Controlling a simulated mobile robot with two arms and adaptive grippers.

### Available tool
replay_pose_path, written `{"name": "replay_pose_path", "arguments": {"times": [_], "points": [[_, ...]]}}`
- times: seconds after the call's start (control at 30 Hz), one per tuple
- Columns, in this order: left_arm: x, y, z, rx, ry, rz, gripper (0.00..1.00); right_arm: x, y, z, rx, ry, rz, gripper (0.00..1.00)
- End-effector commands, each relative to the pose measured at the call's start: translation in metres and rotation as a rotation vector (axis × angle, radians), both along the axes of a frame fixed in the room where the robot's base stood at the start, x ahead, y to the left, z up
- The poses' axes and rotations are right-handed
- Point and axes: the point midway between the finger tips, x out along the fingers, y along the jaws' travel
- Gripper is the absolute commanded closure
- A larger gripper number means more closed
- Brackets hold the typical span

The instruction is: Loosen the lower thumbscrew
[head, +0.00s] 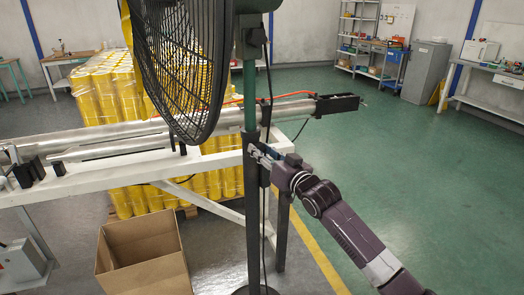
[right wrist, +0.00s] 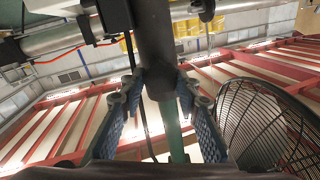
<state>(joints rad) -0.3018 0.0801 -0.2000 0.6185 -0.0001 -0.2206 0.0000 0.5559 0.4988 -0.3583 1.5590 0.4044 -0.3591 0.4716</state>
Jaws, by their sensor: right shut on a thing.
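The fan's upright stand has a green upper pole (head: 250,90) and a dark lower sleeve (head: 250,222). My right gripper (head: 259,154) is at the top part of the sleeve, reaching in from the right. In the right wrist view its two blue-padded fingers (right wrist: 159,92) lie on both sides of the sleeve (right wrist: 157,45) near where the green pole (right wrist: 175,135) comes out. It is shut on the sleeve there. I cannot make out the lower thumbscrew; the fingers or the sleeve may hide it. My left gripper is out of view.
The black fan cage (head: 180,65) hangs left of the pole and shows close to the gripper in the right wrist view (right wrist: 262,130). A white bench frame (head: 130,175) with metal tubes stands behind. An open cardboard box (head: 145,265) is lower left. Floor on the right is clear.

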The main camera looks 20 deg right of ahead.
Motion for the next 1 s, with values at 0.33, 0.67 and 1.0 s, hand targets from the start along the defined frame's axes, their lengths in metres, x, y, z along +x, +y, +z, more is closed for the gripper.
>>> {"name": "replay_pose_path", "arguments": {"times": [0.33,0.67,1.0], "points": [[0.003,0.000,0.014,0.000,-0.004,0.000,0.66,0.000,0.000,0.002,-0.263,-0.062,0.000,0.94],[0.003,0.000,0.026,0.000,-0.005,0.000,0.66,0.000,0.002,0.002,-0.567,-0.139,0.000,0.94],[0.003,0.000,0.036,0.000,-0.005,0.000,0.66,0.000,0.003,0.000,-0.881,-0.217,0.000,0.94]]}}
